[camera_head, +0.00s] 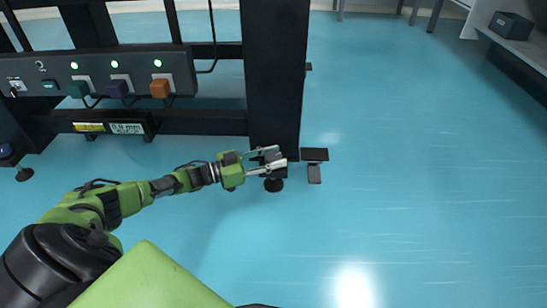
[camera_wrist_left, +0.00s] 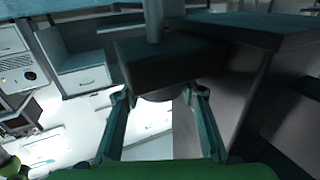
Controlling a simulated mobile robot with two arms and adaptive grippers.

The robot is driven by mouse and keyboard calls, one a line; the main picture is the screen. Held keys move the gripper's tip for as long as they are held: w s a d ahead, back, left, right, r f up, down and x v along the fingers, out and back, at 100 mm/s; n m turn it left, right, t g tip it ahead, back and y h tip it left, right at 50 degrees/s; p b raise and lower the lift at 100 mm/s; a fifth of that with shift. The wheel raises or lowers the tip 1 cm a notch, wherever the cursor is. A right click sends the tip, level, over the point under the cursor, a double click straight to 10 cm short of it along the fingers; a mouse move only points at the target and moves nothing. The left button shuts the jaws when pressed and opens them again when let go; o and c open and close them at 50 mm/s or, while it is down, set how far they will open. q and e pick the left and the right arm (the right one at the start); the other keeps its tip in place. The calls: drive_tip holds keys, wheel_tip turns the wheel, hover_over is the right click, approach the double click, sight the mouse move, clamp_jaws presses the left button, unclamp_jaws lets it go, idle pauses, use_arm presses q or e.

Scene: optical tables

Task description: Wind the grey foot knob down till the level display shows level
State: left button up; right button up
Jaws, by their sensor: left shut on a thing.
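The level display (camera_head: 127,128) is on the rail at the left in the head view; its small digits seem to read 0.9 mm. My left gripper (camera_head: 279,157) reaches in from the left at the bottom of the black table leg (camera_head: 275,80). Its fingers are shut on the grey foot knob (camera_wrist_left: 160,96), which shows between the fingertips in the left wrist view, under a dark block (camera_wrist_left: 165,60). In the head view the gripper and leg mostly hide the knob. The round foot pad (camera_head: 274,185) is on the floor just below. My right gripper is not in view.
A panel with green, purple and orange plugs (camera_head: 160,88) and lit green lamps spans the left. A dark plate on a pedal-like piece (camera_head: 314,156) is right of the leg. The blue floor (camera_head: 420,170) at the right is clear. A bench with a dark box (camera_head: 511,25) stands far right.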

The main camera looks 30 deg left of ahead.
use_arm(q)
drive_tip(key=o, duration=1.1)
drive_tip(key=shift+v, duration=4)
